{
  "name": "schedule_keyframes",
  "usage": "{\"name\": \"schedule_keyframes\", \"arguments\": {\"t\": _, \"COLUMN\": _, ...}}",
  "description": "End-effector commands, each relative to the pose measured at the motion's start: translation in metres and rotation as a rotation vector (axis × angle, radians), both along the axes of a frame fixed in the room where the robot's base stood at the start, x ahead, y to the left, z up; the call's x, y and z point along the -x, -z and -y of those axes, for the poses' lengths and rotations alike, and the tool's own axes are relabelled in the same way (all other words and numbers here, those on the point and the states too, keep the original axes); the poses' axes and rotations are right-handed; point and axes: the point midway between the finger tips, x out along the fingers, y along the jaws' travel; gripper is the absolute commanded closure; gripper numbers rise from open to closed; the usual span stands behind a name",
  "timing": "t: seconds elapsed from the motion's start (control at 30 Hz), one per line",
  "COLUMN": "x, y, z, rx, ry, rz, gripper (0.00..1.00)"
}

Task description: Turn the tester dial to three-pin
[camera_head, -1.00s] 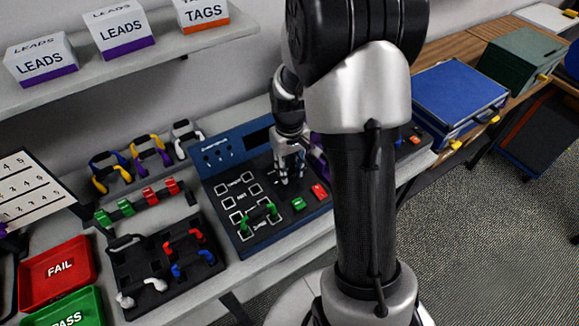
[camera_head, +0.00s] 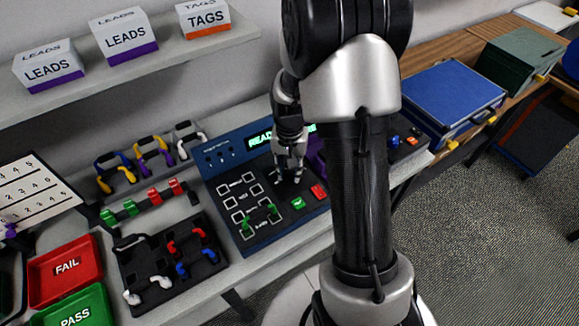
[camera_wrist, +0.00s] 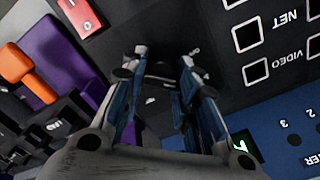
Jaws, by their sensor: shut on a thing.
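The tester (camera_head: 222,157) is a blue and black panel on the bench in the head view, with a lit green display (camera_head: 258,139) partly covered by my arm. My gripper (camera_head: 289,172) points down at the tester's right part, above the red and green buttons. In the wrist view my gripper (camera_wrist: 160,65) has its two fingers on either side of the dark dial (camera_wrist: 161,84), shut on it. The dial is mostly hidden, and I cannot tell which setting it points to. A green-ended lead (camera_head: 260,215) sits in the tester's lower sockets.
A green button (camera_head: 298,203) and a red button (camera_head: 318,191) lie close to my gripper. A black tray (camera_head: 133,268) of leads, a red FAIL bin (camera_head: 67,267) and a green PASS bin (camera_head: 77,313) stand to the left.

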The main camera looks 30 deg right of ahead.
Motion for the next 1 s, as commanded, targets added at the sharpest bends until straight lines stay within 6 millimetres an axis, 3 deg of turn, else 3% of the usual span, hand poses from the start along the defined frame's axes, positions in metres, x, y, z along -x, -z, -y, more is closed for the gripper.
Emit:
{"name": "schedule_keyframes", "arguments": {"t": 0.63, "x": -0.0005, "y": -0.0002, "z": 0.0002, "rx": 0.000, "ry": 0.056, "rz": 0.001, "gripper": 0.96}}
{"name": "schedule_keyframes", "arguments": {"t": 0.67, "x": -0.0005, "y": -0.0002, "z": 0.0002, "rx": 0.000, "ry": 0.056, "rz": 0.001, "gripper": 0.71}}
{"name": "schedule_keyframes", "arguments": {"t": 1.0, "x": -0.0002, "y": -0.0001, "z": 0.0001, "rx": 0.001, "ry": 0.055, "rz": 0.001, "gripper": 0.51}}
